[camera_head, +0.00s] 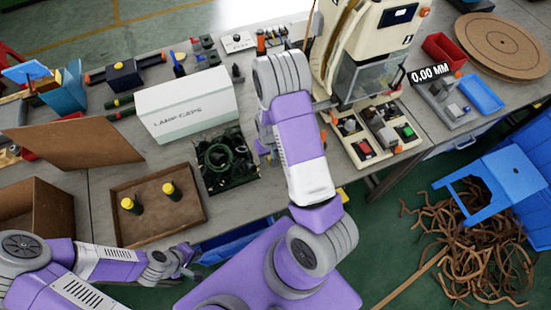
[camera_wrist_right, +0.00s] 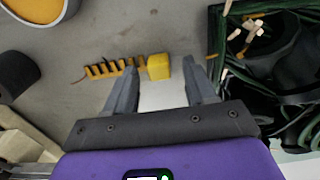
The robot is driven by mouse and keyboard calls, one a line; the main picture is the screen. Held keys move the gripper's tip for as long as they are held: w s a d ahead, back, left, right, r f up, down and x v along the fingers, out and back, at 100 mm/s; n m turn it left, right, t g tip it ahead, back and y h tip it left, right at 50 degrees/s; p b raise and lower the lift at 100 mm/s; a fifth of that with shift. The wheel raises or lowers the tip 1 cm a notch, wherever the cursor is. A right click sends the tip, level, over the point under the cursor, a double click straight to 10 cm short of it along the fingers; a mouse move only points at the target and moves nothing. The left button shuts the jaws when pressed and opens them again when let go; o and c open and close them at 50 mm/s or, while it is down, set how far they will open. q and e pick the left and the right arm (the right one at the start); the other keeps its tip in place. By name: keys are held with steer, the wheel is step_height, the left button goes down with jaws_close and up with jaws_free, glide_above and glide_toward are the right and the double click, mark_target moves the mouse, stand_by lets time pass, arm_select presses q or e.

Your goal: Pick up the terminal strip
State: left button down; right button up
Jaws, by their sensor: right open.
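A yellow, comb-like piece that looks like the terminal strip (camera_wrist_right: 112,68) lies on the grey bench in the right wrist view. A yellow block (camera_wrist_right: 158,66) is at its right end; I cannot tell whether they are joined. My right gripper (camera_wrist_right: 160,72) is open, with its fingertips on either side of the yellow block in the picture. Contact and height cannot be told. In the head view, my right arm hides the strip and most of that gripper. My left gripper (camera_head: 184,262) is low at the left, in front of the bench, too small to read its jaws.
A dark tray of green wiring (camera_head: 228,160) is left of my right arm, and its edge (camera_wrist_right: 216,45) shows in the wrist view. A white lamp caps box (camera_head: 187,104) and a brown tray (camera_head: 158,216) with yellow-topped pieces stand further left. A cream machine (camera_head: 345,50) stands behind.

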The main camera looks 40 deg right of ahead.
steer(key=shift+f, duration=0.1)
jaws_close()
stand_by(0.3)
